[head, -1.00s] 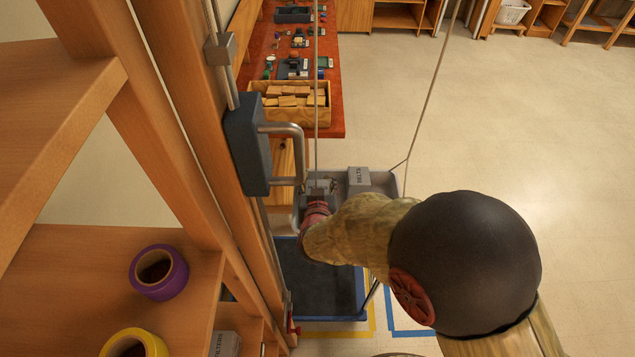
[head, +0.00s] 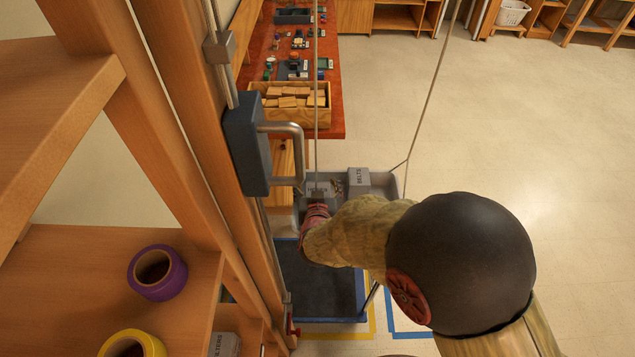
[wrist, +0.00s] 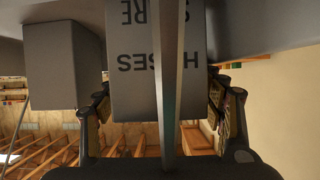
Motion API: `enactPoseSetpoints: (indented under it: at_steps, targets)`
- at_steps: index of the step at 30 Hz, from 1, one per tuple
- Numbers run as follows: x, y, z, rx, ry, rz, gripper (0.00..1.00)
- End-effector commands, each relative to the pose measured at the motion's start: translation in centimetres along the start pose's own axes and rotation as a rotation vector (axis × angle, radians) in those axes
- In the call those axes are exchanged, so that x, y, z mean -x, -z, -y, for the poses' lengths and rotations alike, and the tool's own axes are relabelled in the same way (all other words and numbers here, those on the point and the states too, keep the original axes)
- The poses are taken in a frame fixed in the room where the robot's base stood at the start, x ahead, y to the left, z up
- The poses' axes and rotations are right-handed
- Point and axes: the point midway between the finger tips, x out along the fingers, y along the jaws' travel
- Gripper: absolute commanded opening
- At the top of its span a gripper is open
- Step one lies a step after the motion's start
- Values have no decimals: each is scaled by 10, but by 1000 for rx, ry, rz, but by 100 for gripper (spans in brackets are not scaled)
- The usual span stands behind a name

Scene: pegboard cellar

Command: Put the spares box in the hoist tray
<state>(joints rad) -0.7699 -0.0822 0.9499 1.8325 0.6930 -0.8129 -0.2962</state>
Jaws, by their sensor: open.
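The grey hoist tray (head: 382,181) hangs from cords in the middle of the head view. A grey box marked BELTS (head: 359,178) stands in it. My gripper (head: 317,190) is over the tray's left part, largely hidden by my wrist. In the wrist view, a grey box with upside-down dark lettering (wrist: 137,80) is between my open fingers (wrist: 165,105). A bar crosses in front of its label, so I read only parts, such as "RE". It looks like the spares box; I cannot tell whether the fingers touch it. Another grey box (wrist: 52,65) is beside it at left.
A wooden post with a blue-grey hoist block and metal handle (head: 283,130) stands close left of my arm. A shelf with purple tape (head: 157,272) and yellow tape (head: 132,345) is at lower left. A dark blue platform (head: 322,285) is below the tray. Open floor lies right.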

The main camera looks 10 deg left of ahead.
Motion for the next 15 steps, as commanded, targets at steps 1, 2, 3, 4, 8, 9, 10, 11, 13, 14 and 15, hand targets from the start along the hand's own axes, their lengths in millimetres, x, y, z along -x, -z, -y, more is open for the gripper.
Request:
enactPoseSetpoints:
  at_steps: [1, 2, 3, 4, 8, 9, 10, 11, 13, 14, 15]
  targets:
    - [0, 0, 0, 0, 0, 0, 68]
    - [0, 0, 0, 0, 0, 0, 68]
    - [0, 1, 0, 0, 0, 0, 68]
    - [1, 1, 0, 0, 0, 0, 68]
    - [10, 4, 0, 0, 1, 0, 68]
    - [16, 4, 0, 0, 1, 0, 68]
    - [21, 4, 1, 0, 2, -1, 68]
    - [27, 4, 1, 1, 3, -1, 68]
    - [42, 5, 1, 0, 3, 0, 68]
    - [48, 4, 1, 1, 3, 0, 68]
    - [57, 5, 1, 1, 4, -1, 68]
